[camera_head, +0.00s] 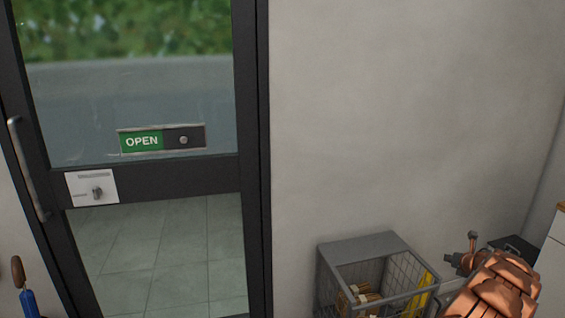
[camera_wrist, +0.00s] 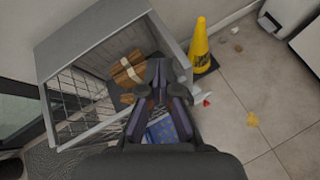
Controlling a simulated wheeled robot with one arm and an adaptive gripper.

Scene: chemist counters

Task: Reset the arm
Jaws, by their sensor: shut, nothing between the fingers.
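My gripper (camera_wrist: 158,75) shows in the wrist view, pointing away from the camera with its fingertips close together. It is shut and holds nothing that I can see. It is in front of a grey wire-sided basket (camera_wrist: 92,38), over its right part in the picture. How far it is from the basket is hard to tell. In the head view my copper-coloured arm (camera_head: 500,288) shows at the lower right. My fingertips cannot be made out there.
The basket (camera_head: 362,246) stands by the wall, with tan bundles (camera_wrist: 126,70) inside. A yellow cone (camera_wrist: 201,48) stands beside it. A glass door (camera_head: 140,90) with an OPEN sign (camera_head: 142,141) is at left.

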